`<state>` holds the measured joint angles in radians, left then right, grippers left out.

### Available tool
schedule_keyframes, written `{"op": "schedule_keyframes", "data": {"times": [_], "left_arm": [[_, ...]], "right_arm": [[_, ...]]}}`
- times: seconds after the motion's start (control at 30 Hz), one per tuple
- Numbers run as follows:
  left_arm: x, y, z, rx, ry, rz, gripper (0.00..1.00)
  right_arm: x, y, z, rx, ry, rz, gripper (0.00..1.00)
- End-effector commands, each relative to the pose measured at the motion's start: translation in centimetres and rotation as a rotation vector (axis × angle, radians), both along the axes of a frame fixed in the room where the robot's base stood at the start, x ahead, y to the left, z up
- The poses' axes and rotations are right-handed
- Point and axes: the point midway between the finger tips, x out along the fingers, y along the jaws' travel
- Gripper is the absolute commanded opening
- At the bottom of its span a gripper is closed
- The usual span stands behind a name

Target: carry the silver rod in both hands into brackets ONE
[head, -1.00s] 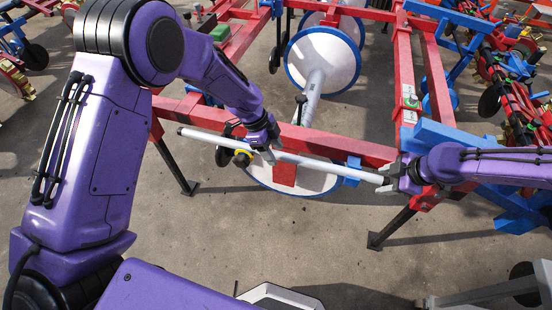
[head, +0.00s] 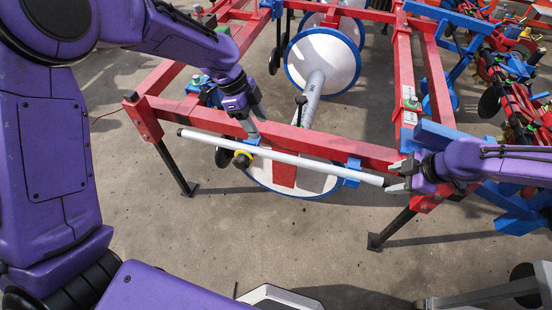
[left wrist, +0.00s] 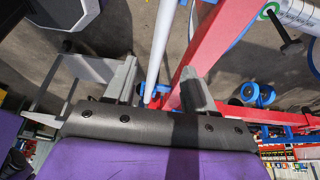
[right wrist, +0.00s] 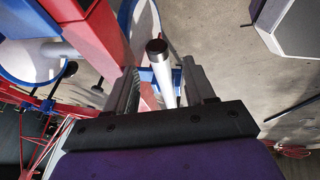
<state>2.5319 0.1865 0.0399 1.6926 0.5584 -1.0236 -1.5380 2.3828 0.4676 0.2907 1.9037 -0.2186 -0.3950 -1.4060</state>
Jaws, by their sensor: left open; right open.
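The silver rod (head: 290,159) lies nearly level along the front red beam, close to two blue brackets, a left one (head: 252,141) and a right one (head: 352,172). I cannot tell whether it is fully seated in them. No label ONE is legible. My left gripper (head: 249,128) is open, just behind and above the rod's left half. In the left wrist view the rod (left wrist: 161,45) runs past between the spread fingers. My right gripper (head: 394,178) is open at the rod's right end. In the right wrist view the rod (right wrist: 162,75) lies between its fingers, its dark end showing.
The red frame (head: 330,147) carries white discs with blue rims (head: 325,58) and a grey tube (head: 310,98). Black legs (head: 392,228) stand at its corners. Blue beams (head: 450,135) crowd the right side. The concrete floor (head: 220,240) in front is clear.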

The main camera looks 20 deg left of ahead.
Motion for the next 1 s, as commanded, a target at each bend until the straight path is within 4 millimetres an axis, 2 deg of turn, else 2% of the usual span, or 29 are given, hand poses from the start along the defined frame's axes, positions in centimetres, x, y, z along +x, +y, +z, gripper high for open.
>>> {"op": "schedule_keyframes", "data": {"times": [0.03,0.1,0.23,0.4,0.53,0.73,0.87,0.93,1.0], "left_arm": [[0.0,0.0,0.0,0.000,0.000,0.000,0.54],[0.0,0.0,0.0,0.000,0.000,0.000,0.54],[0.0,0.0,0.0,0.000,0.000,0.000,0.54],[0.0,0.0,0.0,0.000,0.000,-0.001,0.54],[0.0,0.0,0.0,0.000,0.000,-0.001,0.54],[-0.1,0.0,-0.2,0.000,0.005,-0.001,0.54],[-1.3,-0.1,-2.0,0.006,0.074,-0.005,0.54],[-3.3,-0.2,-4.1,0.014,0.154,-0.012,0.54],[-6.6,-0.1,-6.7,0.028,0.253,-0.025,0.54]], "right_arm": [[-0.3,-0.5,1.4,0.002,-0.006,-0.001,0.54],[-0.7,-1.2,3.1,0.003,-0.006,-0.002,0.54],[-1.4,-2.3,5.5,0.003,-0.005,-0.001,0.54],[-1.9,-3.0,7.1,0.001,-0.001,0.000,0.54],[-2.0,-3.1,7.3,0.001,0.001,0.000,0.54],[-2.1,-3.1,7.1,0.001,0.008,0.000,0.54],[-3.6,-3.1,5.0,-0.022,0.087,0.011,0.54],[-5.8,-3.1,2.5,-0.055,0.175,0.029,0.54],[-8.8,-2.9,-0.2,-0.088,0.277,0.052,0.54]]}}
